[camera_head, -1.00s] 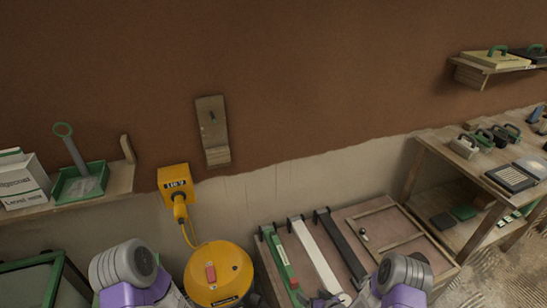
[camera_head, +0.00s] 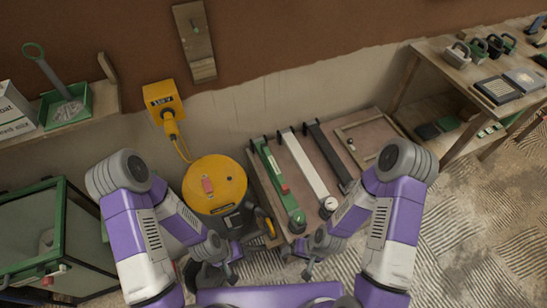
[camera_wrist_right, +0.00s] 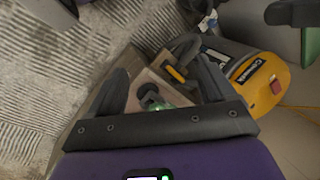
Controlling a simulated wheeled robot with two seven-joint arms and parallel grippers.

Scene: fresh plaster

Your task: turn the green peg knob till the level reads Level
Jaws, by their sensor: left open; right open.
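A green bar (camera_head: 271,172) with a red part lies on the low bench, with a round green knob (camera_head: 297,219) at its near end. A dark-topped piece with green below it (camera_wrist_right: 152,98) shows between the fingers in the right wrist view; I cannot tell whether it is that knob. No Level reading is legible. My left gripper (camera_head: 232,267) is open and empty, left of the bench's near end. My right gripper (camera_head: 305,264) is open and empty, just nearer than the green knob.
A white bar (camera_head: 305,163) and a black bar (camera_head: 328,155) lie beside the green one. A yellow drum machine (camera_head: 213,185) stands left of the bench, cabled to a yellow wall box (camera_head: 161,96). A green-framed bin (camera_head: 35,232) is at left. Patterned floor is open at right.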

